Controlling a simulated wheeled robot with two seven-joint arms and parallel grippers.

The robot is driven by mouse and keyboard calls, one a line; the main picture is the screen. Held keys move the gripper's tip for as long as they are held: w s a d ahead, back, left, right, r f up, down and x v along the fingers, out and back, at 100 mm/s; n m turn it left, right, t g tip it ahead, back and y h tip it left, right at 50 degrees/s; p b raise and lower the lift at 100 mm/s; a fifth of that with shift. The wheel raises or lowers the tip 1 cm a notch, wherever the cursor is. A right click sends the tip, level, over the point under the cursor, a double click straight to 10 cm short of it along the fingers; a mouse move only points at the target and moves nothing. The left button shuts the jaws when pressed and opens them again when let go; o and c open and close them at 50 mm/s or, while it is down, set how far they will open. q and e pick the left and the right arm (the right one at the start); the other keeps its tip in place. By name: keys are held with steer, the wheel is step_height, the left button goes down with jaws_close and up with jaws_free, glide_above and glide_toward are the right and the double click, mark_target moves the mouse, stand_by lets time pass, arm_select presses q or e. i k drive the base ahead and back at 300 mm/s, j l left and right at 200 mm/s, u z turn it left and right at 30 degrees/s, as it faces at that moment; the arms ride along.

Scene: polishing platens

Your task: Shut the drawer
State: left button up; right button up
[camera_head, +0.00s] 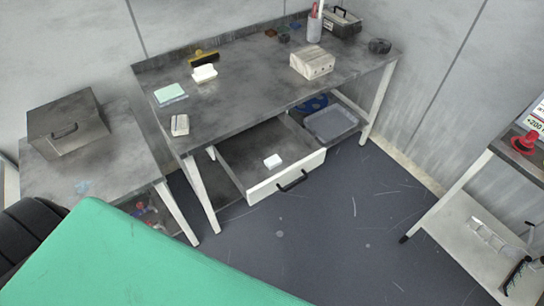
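The drawer (240,158) under the grey workbench (245,95) is pulled out. It has a grey inside, a white front panel (262,188) and a black bar handle (292,181). The front panel stands well out from the bench's front edge, over the dark floor. A small white block (273,161) lies inside the drawer. The back of the drawer is hidden under the bench top. Neither of my grippers is in view.
A grey tray (331,124) stands beside the drawer under the bench. A side table with a metal box (68,122) is at left; a white-legged table with a red object (525,142) is at right. The floor (340,225) before the drawer is clear. A green surface fills the lower left.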

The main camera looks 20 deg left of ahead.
mark_target(243, 155)
steer(key=l+u, duration=0.1)
steer(key=u, duration=0.65)
